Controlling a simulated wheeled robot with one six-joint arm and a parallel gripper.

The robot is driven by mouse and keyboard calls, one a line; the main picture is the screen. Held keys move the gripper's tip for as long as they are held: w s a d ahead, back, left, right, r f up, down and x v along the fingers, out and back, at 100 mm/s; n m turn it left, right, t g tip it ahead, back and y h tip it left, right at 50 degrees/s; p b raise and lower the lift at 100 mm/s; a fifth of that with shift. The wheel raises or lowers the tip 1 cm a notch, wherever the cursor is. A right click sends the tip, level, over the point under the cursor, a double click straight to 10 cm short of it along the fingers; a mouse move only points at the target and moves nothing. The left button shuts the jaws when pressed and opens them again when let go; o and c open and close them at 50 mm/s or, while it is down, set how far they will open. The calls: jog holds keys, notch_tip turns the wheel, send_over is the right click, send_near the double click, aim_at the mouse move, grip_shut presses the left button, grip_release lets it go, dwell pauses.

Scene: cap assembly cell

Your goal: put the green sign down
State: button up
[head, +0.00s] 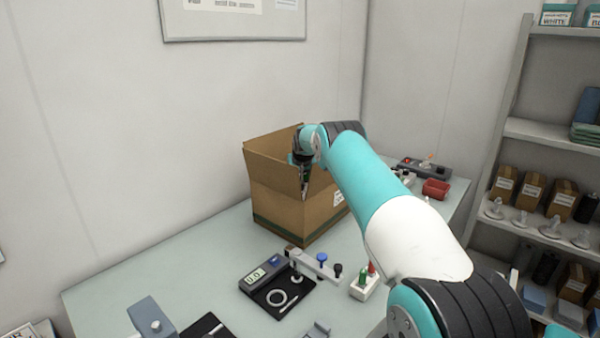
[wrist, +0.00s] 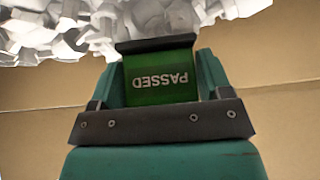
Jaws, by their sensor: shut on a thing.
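My gripper (head: 303,178) reaches into the open top of a cardboard box (head: 290,213) on the table in the head view. In the wrist view my gripper (wrist: 160,95) is shut on a green sign (wrist: 160,86) with the word "PASSED" on it, upside down in that picture. The sign has a dark top edge. Box cardboard (wrist: 45,120) fills much of the background behind it. White crumpled pieces (wrist: 60,35) lie at the top of the wrist view. In the head view the sign is mostly hidden by my gripper and the box wall.
A shelf rack (head: 545,140) stands at the right. The table left of the box is clear.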

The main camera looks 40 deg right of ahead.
jog(key=o, duration=0.9)
jog(key=shift+f, duration=0.1)
jog(key=b+v, duration=0.3)
jog(key=v, duration=0.9)
